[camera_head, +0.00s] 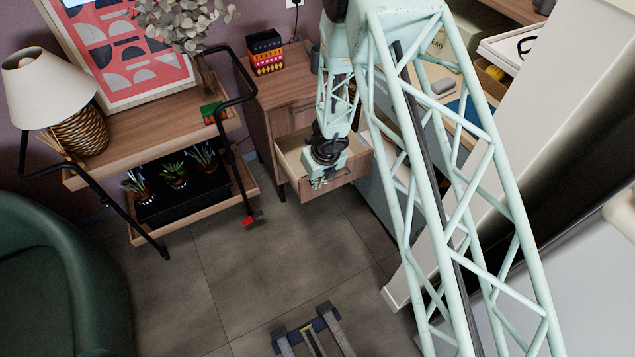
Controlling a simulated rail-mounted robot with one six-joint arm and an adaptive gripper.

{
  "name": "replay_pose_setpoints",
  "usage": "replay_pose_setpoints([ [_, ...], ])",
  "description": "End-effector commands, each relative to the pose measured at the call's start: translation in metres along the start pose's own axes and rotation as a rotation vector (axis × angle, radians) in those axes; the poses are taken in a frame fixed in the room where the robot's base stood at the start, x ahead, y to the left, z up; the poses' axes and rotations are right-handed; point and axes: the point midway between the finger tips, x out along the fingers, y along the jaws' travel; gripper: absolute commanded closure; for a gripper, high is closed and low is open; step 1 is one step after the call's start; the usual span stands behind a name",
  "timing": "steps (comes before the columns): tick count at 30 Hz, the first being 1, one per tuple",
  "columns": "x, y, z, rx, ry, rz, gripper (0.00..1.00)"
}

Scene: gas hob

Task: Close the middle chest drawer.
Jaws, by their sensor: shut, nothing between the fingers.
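The wooden chest (258,122) stands at the back middle, against the purple wall. One of its drawers (357,170) is pulled out toward the viewer, with a pale inside and a wooden front. A closed wooden front shows above it; what lies below is mostly hidden. My arm reaches down from above, and my gripper (319,184) is at the open drawer's front, overlapping it in the picture. The gripper is shut with nothing held. I cannot tell whether it touches the drawer front.
A wooden cart (165,150) with black rails, a lamp (58,100) and potted plants (172,172) stands left of the chest. A green armchair (55,285) is at the lower left. Bare grey floor tiles (240,260) lie in front of the chest. Shelving and a pale panel are right.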

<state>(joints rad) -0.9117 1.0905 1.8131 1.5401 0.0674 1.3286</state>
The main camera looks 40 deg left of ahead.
Motion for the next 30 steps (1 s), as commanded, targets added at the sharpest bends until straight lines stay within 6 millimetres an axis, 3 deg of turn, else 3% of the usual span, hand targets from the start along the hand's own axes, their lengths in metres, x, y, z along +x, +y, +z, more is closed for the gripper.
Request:
replay_pose_setpoints([
  [30,0.006,0.000,0.022,-0.001,0.000,0.000,1.00],
])
